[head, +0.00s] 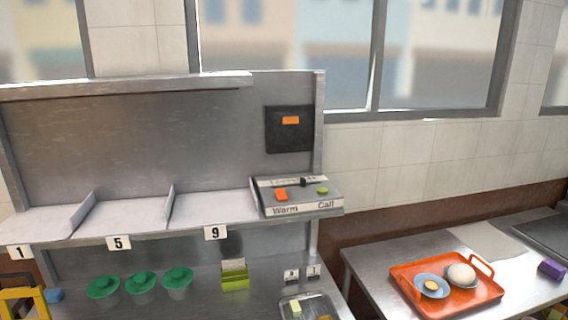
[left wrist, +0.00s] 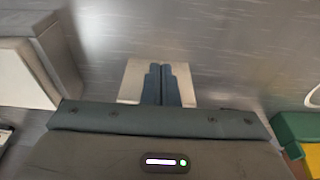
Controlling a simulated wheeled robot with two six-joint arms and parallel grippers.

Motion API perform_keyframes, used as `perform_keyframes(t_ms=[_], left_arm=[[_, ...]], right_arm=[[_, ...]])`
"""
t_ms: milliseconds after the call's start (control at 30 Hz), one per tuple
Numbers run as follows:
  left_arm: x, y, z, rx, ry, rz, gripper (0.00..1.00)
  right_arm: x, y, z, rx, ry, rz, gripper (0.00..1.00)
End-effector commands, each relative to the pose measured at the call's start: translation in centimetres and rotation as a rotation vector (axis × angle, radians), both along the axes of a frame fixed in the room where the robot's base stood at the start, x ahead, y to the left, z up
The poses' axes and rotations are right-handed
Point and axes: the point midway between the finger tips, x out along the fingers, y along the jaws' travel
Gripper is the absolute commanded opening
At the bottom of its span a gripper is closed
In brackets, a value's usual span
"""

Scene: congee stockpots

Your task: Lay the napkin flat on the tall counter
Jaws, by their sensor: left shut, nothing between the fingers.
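My left gripper (left wrist: 163,72) shows only in the left wrist view. Its two dark fingers are shut together with nothing between them. Behind the fingertips lies a flat, pale beige square (left wrist: 133,82) on a grey metal surface. It looks like the napkin, but the fingers cover its middle and I cannot tell if they touch it. In the head view, a pale flat patch (head: 487,241) lies on the metal counter (head: 365,262) at the right, behind the tray; I cannot tell whether it is cloth. My right gripper is in neither view.
An orange tray (head: 405,272) holding bowls stands on the right counter, with a purple block (head: 551,269) beside it. A shelf with a control box (head: 300,197) stands at left. A green-and-yellow object (left wrist: 296,132) is at the wrist view's right.

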Motion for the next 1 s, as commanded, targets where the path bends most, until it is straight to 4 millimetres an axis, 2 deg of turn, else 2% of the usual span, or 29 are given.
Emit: perform_keyframes(t_ms=[1000], left_arm=[[4.5, 1.1, 0.0, 0.0, -0.001, 0.0, 0.0]], right_arm=[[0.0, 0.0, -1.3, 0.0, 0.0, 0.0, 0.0]])
